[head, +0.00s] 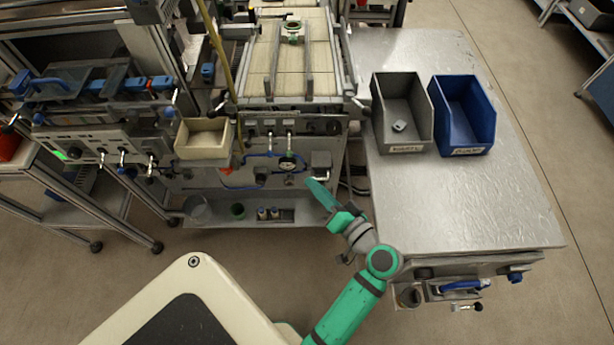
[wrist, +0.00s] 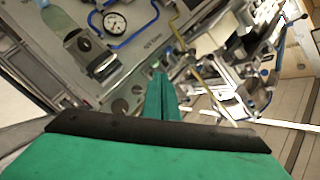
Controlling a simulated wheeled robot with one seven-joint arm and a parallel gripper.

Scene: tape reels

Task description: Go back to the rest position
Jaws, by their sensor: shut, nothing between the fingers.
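My gripper (head: 320,193) is shut and empty at the end of my green arm, in the air in front of the machine's lower panel and left of the metal table. In the wrist view its green fingers (wrist: 161,97) are together with nothing between them. A grey bin (head: 404,146) and a blue bin (head: 466,150) stand side by side at the back of the table. A small grey reel-like piece (head: 399,126) lies in the grey bin. The blue bin shows no contents.
The metal table (head: 460,210) is bare in front of the bins, its left edge close to my arm. The machine's conveyor (head: 272,75) carries a small green ring-shaped piece (head: 292,27). A cream tray (head: 203,153) sits left of the panel. A pressure gauge (wrist: 115,22) shows in the wrist view.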

